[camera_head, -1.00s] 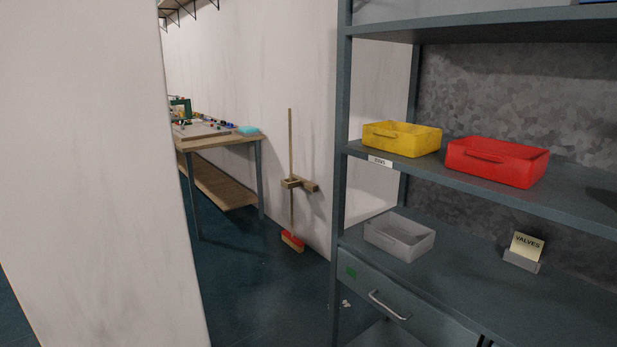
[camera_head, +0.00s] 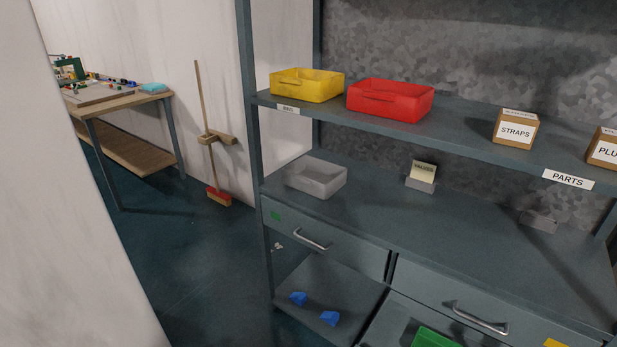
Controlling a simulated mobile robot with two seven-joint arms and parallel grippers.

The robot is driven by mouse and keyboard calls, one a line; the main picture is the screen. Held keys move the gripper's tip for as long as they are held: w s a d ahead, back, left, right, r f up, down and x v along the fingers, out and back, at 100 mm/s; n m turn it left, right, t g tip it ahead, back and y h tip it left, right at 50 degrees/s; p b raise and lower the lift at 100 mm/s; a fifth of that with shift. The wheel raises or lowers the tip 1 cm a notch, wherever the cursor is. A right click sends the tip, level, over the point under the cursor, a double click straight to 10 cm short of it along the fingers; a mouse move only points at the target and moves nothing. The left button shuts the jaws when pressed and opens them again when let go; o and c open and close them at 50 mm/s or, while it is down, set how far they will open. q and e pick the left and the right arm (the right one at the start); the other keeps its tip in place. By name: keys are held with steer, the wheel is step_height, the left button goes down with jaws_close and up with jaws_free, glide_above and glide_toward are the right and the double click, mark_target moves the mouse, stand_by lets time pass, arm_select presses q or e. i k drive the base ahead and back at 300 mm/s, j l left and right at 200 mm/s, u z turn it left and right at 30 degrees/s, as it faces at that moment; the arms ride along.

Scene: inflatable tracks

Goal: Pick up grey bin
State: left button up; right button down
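The grey bin (camera_head: 316,178) is a light grey open-topped tray. It stands upright at the left end of the shelf unit's middle shelf (camera_head: 400,226), near the left post and above a drawer. It looks empty, though its floor is only partly visible. Neither of my grippers is in view, and nothing touches the bin.
Above are a yellow bin (camera_head: 307,84), a red bin (camera_head: 390,99) and a STRAPS box (camera_head: 515,129). A card holder (camera_head: 421,178) stands right of the grey bin. Drawer handles (camera_head: 311,240) protrude below. A broom (camera_head: 208,140) leans on the wall; a white wall (camera_head: 60,200) is close at left.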

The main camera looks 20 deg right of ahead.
mark_target(317, 177)
steer(key=i+z, duration=0.1)
steer(key=z, duration=0.55)
steer(key=i+j+z, duration=0.2)
steer(key=i+z, duration=0.2)
steer(key=i+j+z, duration=0.35)
steer(key=i+j, duration=0.55)
steer(key=z, duration=0.05)
